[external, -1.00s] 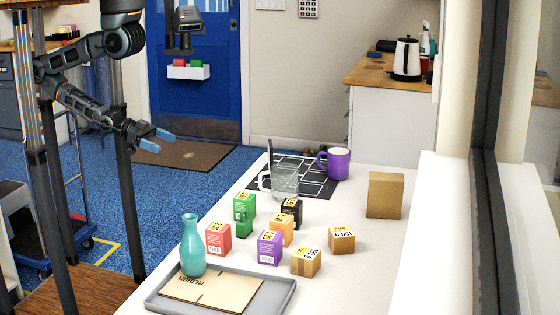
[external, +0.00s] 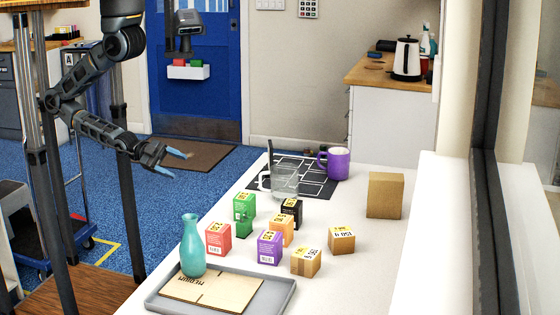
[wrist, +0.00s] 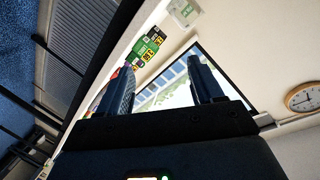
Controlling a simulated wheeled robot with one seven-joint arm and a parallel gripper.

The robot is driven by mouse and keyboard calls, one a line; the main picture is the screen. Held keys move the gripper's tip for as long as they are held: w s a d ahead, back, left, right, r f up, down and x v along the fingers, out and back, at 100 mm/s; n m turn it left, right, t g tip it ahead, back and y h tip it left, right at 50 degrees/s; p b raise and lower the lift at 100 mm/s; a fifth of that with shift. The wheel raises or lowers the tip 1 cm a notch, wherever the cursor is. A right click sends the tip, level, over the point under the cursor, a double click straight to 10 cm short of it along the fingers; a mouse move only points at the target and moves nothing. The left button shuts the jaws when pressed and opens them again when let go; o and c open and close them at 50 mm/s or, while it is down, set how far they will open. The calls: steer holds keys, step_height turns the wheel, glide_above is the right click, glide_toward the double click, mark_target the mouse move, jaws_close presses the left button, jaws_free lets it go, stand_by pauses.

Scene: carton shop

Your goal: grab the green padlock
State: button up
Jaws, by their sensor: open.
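A green box-like item (external: 244,207) stands among small cartons on the white table in the external view. A darker green shape shows on its front; I cannot tell whether this is a separate padlock. Green items (wrist: 146,47) also show small in the wrist view, beyond the fingers. My gripper (external: 171,159) is open and empty, in the air to the left of the table and well apart from the green item. In the wrist view my gripper (wrist: 160,63) has its two fingers spread with nothing between them.
Red (external: 218,239), purple (external: 270,247), orange, black and brown cartons stand close around the green item. A teal vase (external: 192,246) stands on a grey tray (external: 276,300) in front. A glass jug (external: 284,181) and purple mug (external: 338,162) are behind.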

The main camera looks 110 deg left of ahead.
steer(key=w+d+f+m+h, duration=0.2)
steer(key=w+d+m+h, duration=0.1)
steer(key=w+d+m, duration=0.55)
steer(key=m+g+y+p, duration=0.2)
steer(key=m+y+p, duration=0.1)
steer(key=m, duration=1.6)
glide_toward(248, 226)
steer(key=shift+w+d+f, duration=0.45)
steer(key=shift+w+d, duration=0.15)
steer(key=shift+w, duration=0.15)
steer(key=shift+w+a+f+m+y, duration=0.1)
steer(key=shift+w+f+m+y, duration=0.15)
steer(key=shift+w+y, duration=0.15)
steer(key=shift+w, duration=0.2)
steer(key=x, duration=0.7)
steer(key=shift+w+a, duration=0.15)
steer(key=shift+w, duration=0.15)
steer(key=c, duration=1)
